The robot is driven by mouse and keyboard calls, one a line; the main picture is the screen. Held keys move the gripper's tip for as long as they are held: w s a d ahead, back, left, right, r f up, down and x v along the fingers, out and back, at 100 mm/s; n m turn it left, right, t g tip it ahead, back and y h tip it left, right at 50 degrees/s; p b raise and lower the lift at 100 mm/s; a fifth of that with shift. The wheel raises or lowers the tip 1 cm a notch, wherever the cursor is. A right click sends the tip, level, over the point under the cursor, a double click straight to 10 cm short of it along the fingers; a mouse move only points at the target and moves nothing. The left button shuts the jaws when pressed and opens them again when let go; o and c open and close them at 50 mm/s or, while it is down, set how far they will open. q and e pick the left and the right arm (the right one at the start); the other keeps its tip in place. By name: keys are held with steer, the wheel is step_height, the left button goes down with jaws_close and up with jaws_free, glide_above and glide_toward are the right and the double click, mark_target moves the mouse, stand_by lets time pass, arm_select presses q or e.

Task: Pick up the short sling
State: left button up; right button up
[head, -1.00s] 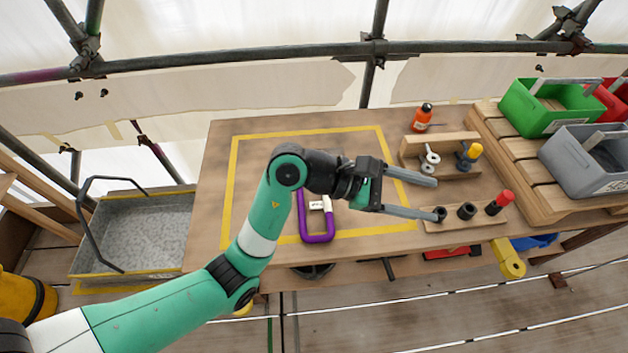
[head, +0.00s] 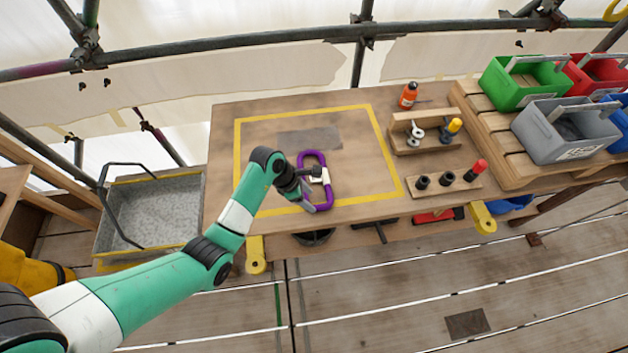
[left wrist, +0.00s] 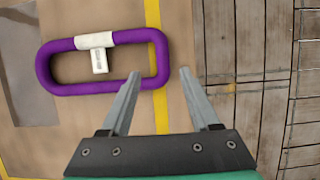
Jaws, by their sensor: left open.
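My left gripper (head: 322,208) is open and empty, pointing down over the sling's near end in the head view. In the left wrist view the left gripper's fingers (left wrist: 160,74) are spread; the left finger's tip is by the sling's right end, the right finger is past it. Contact cannot be told. My right gripper is out of view.
A rack with hardware (head: 425,135), a peg block (head: 447,185) and an orange bottle (head: 409,96) stand right of the outline. Green (head: 524,84) and grey (head: 566,130) bins stand farther right. A grey tray (head: 150,212) is at left. The outline's far part is clear.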

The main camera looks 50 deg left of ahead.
mark_target(318, 207)
arm_select(q)
steer(key=b+x, duration=0.2)
steer(key=x, duration=0.1)
steer(key=b+x, duration=0.1)
steer(key=x, duration=0.1)
steer(key=shift+w+d+f, duration=0.1)
steer(key=shift+d, duration=0.35)
jaws_close()
